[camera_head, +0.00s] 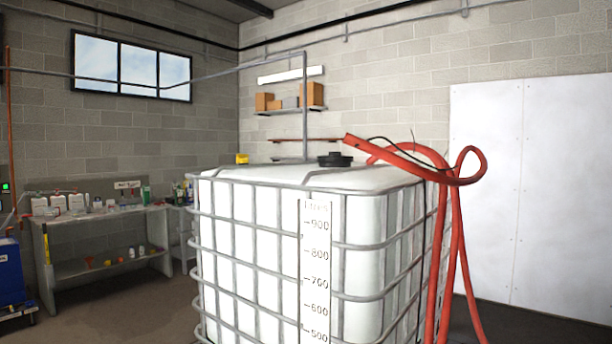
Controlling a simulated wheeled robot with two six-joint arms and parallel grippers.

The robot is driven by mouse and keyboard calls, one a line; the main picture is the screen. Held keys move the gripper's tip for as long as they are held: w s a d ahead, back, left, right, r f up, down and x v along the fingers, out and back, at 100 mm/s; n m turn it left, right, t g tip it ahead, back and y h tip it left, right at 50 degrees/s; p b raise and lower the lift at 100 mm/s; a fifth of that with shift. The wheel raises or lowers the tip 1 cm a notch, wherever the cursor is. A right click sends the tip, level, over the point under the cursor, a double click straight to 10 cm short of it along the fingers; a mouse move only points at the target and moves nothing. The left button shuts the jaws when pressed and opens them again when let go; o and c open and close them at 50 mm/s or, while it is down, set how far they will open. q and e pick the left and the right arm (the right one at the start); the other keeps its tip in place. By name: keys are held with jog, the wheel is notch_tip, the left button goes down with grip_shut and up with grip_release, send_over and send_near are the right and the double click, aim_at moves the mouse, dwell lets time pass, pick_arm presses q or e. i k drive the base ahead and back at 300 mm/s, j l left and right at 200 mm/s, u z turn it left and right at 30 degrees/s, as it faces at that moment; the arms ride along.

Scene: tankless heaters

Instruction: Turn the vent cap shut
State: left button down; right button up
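A black round cap (335,160) sits on top of the large white caged tank (270,240), near the middle of its top face. It looks like the vent cap, but the frame carries no label for it. A small yellow fitting (242,158) shows at the tank's back left top edge. Whether the black cap is turned open or shut cannot be seen. Neither of my grippers shows in this view.
A red hose (456,230) loops over the tank's right top edge and hangs down its side. A workbench (98,216) with bottles stands at the left back, beside a blue container (11,270). White panels (540,190) cover the right wall. Open floor lies left of the tank.

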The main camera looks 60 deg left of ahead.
aim_at(240, 158)
jog(key=k+j+u, duration=0.15)
jog(key=j, duration=0.5)
jog(key=k+j+u, duration=0.15)
jog(key=j, duration=0.45)
jog(key=j+u, duration=0.2)
jog(key=j, duration=0.45)
